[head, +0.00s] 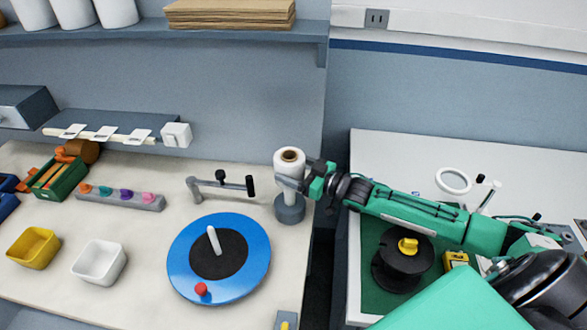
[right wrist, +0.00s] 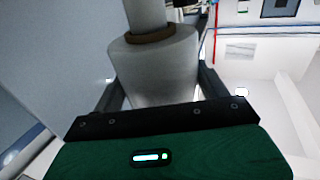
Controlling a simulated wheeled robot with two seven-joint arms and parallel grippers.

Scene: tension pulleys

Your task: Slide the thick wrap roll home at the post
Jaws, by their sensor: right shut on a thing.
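The thick wrap roll (head: 289,162) is white with a brown core and stands roughly upright at the back right of the bench. My right gripper (head: 289,183) is shut on its lower side, with the arm reaching in from the right. A round grey post base (head: 290,209) is directly below the roll. In the right wrist view the roll (right wrist: 155,65) sits between the two fingers, and a pale grey cylinder (right wrist: 145,14) runs out of its brown core end. Whether the roll touches the base is hard to tell. My left gripper is not in view.
A grey bracket with a black handle (head: 221,184) stands just left of the roll. A blue turntable (head: 187,275) with a white peg lies in front. Yellow (head: 33,248) and white (head: 99,262) bins sit left. A black spool (head: 402,266) lies on the right-hand table.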

